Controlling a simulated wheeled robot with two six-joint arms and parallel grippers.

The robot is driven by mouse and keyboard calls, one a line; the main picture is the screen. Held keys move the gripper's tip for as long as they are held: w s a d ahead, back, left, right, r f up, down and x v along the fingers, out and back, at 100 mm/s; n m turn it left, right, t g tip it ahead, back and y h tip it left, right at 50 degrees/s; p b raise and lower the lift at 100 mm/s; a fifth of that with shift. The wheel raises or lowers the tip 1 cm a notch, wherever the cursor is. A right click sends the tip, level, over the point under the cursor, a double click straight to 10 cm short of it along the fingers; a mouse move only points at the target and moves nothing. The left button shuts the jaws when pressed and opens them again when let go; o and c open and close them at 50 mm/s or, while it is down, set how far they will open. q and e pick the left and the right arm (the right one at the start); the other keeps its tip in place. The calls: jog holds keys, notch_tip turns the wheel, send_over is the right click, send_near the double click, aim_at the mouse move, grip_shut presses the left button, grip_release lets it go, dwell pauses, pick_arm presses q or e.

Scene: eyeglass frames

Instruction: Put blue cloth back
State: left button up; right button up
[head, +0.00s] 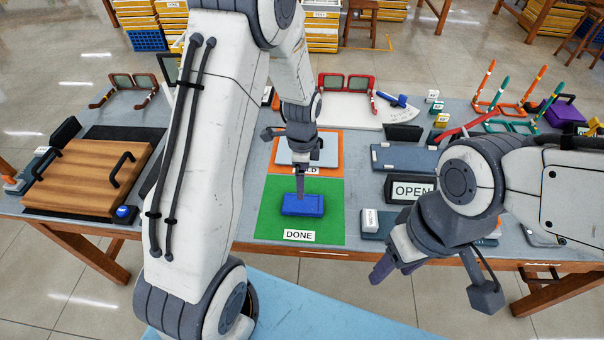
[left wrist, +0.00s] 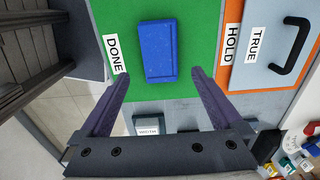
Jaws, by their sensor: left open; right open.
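A folded blue cloth (head: 303,207) lies on the green mat (head: 268,218) labelled DONE, in front of the orange HOLD mat. In the left wrist view the cloth (left wrist: 157,50) is a flat blue rectangle on the green. My left gripper (head: 300,188) points down at the cloth, and one dark finger overlaps it in the head view. In the left wrist view its two fingers (left wrist: 161,76) are spread and empty, with the cloth just beyond their tips. Contact cannot be told. My right gripper (head: 430,280) is open and empty at the table's front right edge.
A grey plate with a black handle (left wrist: 290,48) sits on the orange mat (head: 334,146). An OPEN sign (head: 410,190) stands at right.

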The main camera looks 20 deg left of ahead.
pick_arm(q)
jog(key=s+d+r+n, duration=0.3)
jog(key=s+d+r, duration=0.7)
jog(key=d+r, duration=0.1)
jog(key=s+d+r+n, duration=0.1)
jog(key=s+r+n, duration=0.1)
jog(key=s, duration=0.5)
jog(key=s+d+r+n+h, duration=0.1)
jog(key=s+d+r+n, duration=0.1)
jog(key=s, duration=0.4)
jog(key=shift+s+r+n, duration=0.3)
jog(key=shift+s+r, duration=0.05)
jog(key=shift+r, duration=0.05)
